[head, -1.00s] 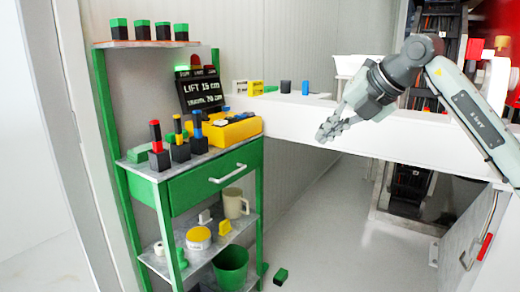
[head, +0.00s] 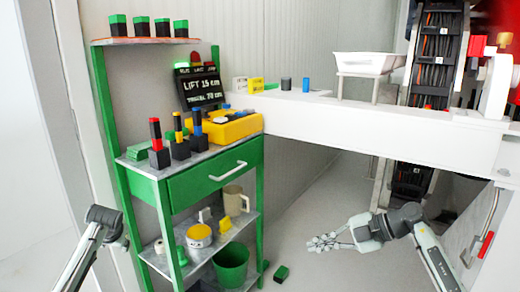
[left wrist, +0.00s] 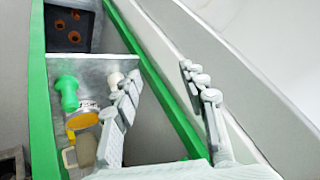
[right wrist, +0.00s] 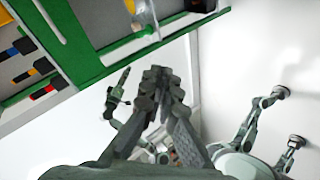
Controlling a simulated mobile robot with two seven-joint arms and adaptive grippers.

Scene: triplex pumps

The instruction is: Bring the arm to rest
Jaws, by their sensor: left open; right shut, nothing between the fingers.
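My right gripper (head: 322,243) hangs low over the floor below the white beam, right of the green shelf cart. Its fingers are together and empty; they also show in the right wrist view (right wrist: 161,80). My left arm shows at the lower left of the head view, left of the cart. In the left wrist view my left gripper (left wrist: 160,78) is open with nothing between its fingers. Behind it are a green cart post and a shelf with a green part (left wrist: 68,92) and a yellow-topped tin (left wrist: 83,120).
The green cart (head: 121,190) carries peg blocks, a yellow bin (head: 232,129), a sign and a drawer. A green bucket (head: 231,266) stands low on it. The white beam (head: 350,120) spans the middle. A small green block (head: 281,273) lies on the otherwise clear floor nearby.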

